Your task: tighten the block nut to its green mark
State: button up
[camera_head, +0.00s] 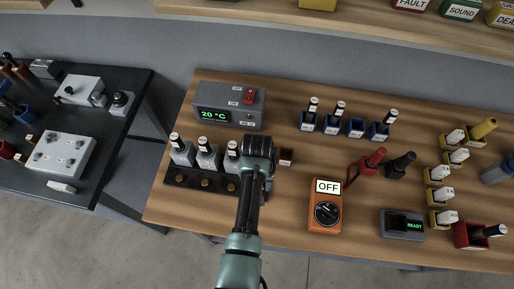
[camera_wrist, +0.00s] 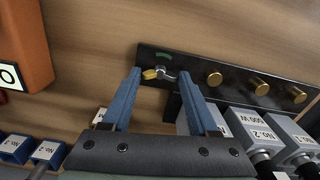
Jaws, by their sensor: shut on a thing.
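The block nut (camera_wrist: 166,74) is a small silver fastener with a yellow end pointing left in the wrist view. It sits at the left end of a black terminal block (camera_wrist: 236,82). A short green mark (camera_wrist: 164,56) lies on the block just above the nut; the yellow end is apart from it. My gripper (camera_wrist: 160,77) has its two blue fingers on either side of the nut and is shut on it. In the head view my arm covers the nut and the right end of the block (camera_head: 188,182).
Several brass knobs (camera_wrist: 213,80) line the block, with grey labelled cartridges (camera_wrist: 240,127) beside them. A grey box (camera_head: 225,97) reading 20 °C with a red switch stands behind. Bare wood lies between block and meter.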

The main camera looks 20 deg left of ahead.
jog(key=m+p, duration=0.1)
jog(key=m, duration=0.4)
jog(key=shift+r+m, duration=0.15)
jog(key=shift+m, duration=0.15)
jog(key=m, duration=0.4)
jog(key=shift+m+p, duration=0.3)
jog(key=shift+p, duration=0.05)
jog(key=m, duration=0.4)
jog(key=shift+p, duration=0.3)
jog(key=m, duration=0.4)
jog(key=shift+m, duration=0.6)
jog(key=o, duration=1.4)
notch_tip(320, 180, up, 13)
jog(key=shift+f+b, duration=0.1)
jog(key=shift+b, duration=0.35)
